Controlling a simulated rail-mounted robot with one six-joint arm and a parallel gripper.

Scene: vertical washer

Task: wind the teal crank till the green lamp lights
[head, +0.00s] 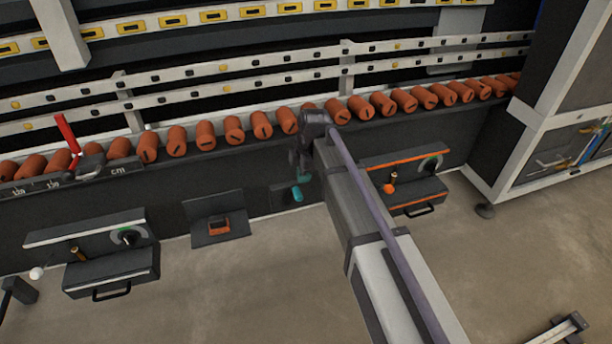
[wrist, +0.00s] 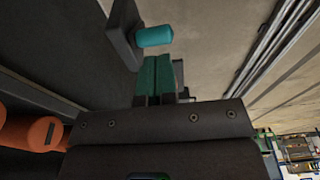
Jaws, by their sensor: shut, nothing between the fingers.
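The teal crank (head: 297,194) sticks out from a small dark plate low on the machine front, left of my arm. Its rounded teal handle also shows in the wrist view (wrist: 155,36), beside a dark grey plate. My gripper (wrist: 164,58) has dark green fingers, shut together and empty. The fingertips appear just short of the handle in the wrist view; whether they touch it I cannot tell. In the head view my gripper (head: 304,172) is over the crank and partly hidden by my wrist. I cannot make out a lit green lamp.
A row of orange rollers (head: 235,130) runs above the crank. A dark panel with an orange switch (head: 217,225) is to its left. Drawer units with dials stand at far left (head: 112,270) and right of my arm (head: 413,192). The floor in front is open.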

